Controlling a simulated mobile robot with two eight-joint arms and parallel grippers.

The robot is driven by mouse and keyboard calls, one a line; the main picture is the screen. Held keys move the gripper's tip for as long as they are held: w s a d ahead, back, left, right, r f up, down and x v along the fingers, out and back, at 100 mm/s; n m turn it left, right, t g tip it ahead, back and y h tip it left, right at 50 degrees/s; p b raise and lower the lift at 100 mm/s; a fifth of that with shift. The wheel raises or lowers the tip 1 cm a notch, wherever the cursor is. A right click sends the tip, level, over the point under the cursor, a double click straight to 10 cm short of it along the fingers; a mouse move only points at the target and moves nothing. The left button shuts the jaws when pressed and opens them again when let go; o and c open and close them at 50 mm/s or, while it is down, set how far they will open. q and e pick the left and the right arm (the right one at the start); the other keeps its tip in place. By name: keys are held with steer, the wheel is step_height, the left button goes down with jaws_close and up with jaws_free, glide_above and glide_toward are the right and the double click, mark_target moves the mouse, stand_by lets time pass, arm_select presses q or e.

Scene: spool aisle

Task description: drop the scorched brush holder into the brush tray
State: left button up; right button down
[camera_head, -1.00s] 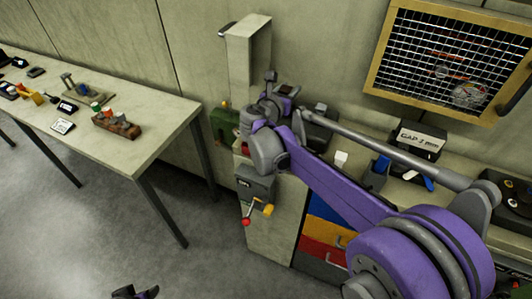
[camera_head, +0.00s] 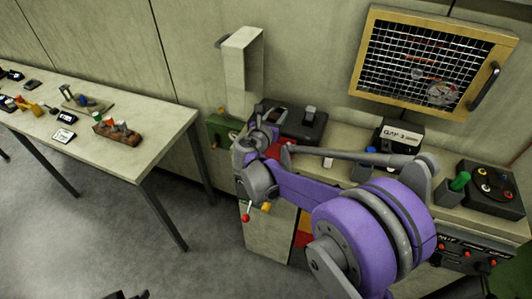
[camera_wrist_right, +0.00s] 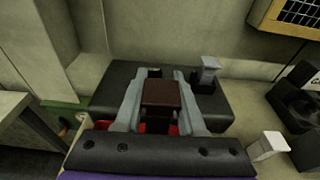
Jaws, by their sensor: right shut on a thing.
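My right gripper (camera_head: 268,118) is above the bench by the wall. In the right wrist view its two grey fingers (camera_wrist_right: 158,98) are shut on a dark brown block, seemingly the brush holder (camera_wrist_right: 161,94). Scorch marks are too small to tell. A red surface (camera_wrist_right: 174,129) shows below and between the fingers; it also shows beside the wrist in the head view (camera_head: 279,148). It may be the brush tray, but the gripper hides most of it. I cannot tell whether the block touches anything below. My left gripper does not show clearly.
A black box (camera_head: 298,123) with a grey post stands behind the gripper. A pale upright post (camera_head: 241,62) rises to its left. A mesh-fronted cabinet (camera_head: 432,65) hangs at the right. A black knobbed box (camera_head: 492,188) is on the bench. The left table (camera_head: 150,150) holds small parts.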

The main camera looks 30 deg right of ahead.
step_height(320, 180, down, 2)
steer(key=shift+f+b, duration=0.2)
steer(key=shift+b, duration=0.15)
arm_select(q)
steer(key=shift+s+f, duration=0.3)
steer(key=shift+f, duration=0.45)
arm_select(e)
steer(key=shift+c, duration=2.1)
jaws_free()
steer(key=shift+a, duration=0.1)
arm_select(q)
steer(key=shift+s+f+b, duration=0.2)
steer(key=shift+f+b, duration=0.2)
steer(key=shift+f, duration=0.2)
arm_select(e)
steer(key=v, duration=1)
steer(key=shift+s+a+r, duration=0.2)
steer(key=shift+s, duration=0.1)
